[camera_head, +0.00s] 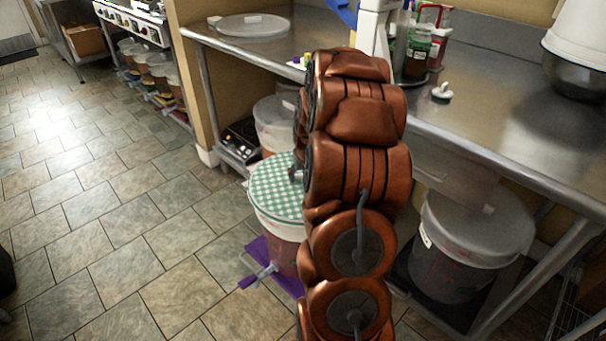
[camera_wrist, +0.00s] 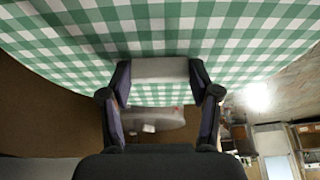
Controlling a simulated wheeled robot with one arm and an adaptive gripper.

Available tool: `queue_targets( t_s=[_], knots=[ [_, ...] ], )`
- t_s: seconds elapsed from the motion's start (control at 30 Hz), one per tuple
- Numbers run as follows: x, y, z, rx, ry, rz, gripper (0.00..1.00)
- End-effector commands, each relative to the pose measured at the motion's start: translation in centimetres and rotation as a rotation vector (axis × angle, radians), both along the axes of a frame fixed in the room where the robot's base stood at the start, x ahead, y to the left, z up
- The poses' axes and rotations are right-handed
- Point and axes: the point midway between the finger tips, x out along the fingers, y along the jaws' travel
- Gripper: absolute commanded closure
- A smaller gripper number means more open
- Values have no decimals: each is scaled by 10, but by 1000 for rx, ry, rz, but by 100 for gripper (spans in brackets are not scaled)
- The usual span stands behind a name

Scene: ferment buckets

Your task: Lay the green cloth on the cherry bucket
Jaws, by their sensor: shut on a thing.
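The green-and-white checked cloth (camera_head: 272,187) is spread flat over the top of a bucket with dark red contents (camera_head: 274,243) on the floor. I cannot tell whether it rests on the rim or hangs just above it. The cloth fills the upper part of the wrist view (camera_wrist: 225,35). My gripper (camera_wrist: 158,80) has its two dark fingers on either side of a pale grey block (camera_wrist: 152,69) against the cloth. In the head view my arm hides most of the gripper and the cloth's right side. No label on the bucket is readable.
The steel table (camera_head: 470,120) stands behind and right, with a lidded bucket (camera_head: 465,245) beneath. Another bucket (camera_head: 275,125) stands on the lower shelf. The tiled floor (camera_head: 130,240) at left is clear.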

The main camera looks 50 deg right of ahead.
Motion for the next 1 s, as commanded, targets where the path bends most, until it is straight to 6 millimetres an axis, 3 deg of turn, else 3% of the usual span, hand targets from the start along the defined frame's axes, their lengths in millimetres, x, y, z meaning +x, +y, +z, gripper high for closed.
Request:
queue_targets(
  t_s=[1.0],
  knots=[
    [0,0,-9,0,0,0,75]
  ],
)
